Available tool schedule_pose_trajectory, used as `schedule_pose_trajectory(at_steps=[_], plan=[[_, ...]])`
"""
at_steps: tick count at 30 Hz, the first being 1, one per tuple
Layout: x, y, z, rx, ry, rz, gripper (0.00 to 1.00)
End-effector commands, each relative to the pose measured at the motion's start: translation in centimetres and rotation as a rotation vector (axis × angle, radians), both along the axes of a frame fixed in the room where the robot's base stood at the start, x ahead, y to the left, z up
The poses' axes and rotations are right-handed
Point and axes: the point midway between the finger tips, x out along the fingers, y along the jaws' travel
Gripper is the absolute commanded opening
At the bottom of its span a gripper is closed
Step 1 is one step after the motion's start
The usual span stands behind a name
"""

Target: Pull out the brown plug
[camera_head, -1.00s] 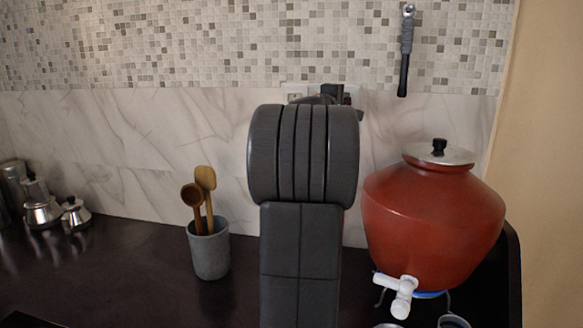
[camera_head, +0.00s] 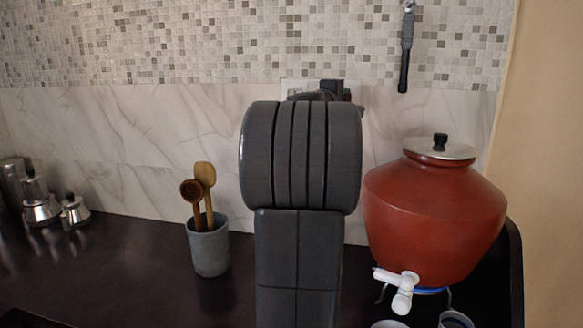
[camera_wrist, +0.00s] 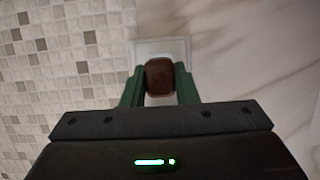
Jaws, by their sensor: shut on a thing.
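The brown plug (camera_wrist: 160,77) is in the middle of the wrist view, in front of a white wall socket plate (camera_wrist: 160,48). My gripper (camera_wrist: 160,85) has its two green fingers on either side of the plug and is shut on it. The wrist view does not show clearly whether the plug's pins are in the socket. In the head view my arm hides the plug and most of the socket plate (camera_head: 291,85); a dark part of my gripper shows above the arm, close to the wall.
A red clay water dispenser (camera_head: 433,215) with a white tap stands right of my arm. A grey cup (camera_head: 209,248) with wooden spoons stands to the left. Metal pots (camera_head: 40,205) are at far left. A dark-handled tool (camera_head: 405,50) hangs on the wall. The counter (camera_head: 130,270) between pots and cup is clear.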

Motion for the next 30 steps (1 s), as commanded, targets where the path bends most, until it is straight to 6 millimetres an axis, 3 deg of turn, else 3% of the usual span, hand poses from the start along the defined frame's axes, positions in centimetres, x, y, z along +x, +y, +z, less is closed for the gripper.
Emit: schedule_pose_trajectory(at_steps=[18,30], plan=[[-5.6,1.2,-0.1,0.000,-0.001,0.001,0.00],[-6.1,1.2,0.0,0.001,-0.001,0.000,0.00]])
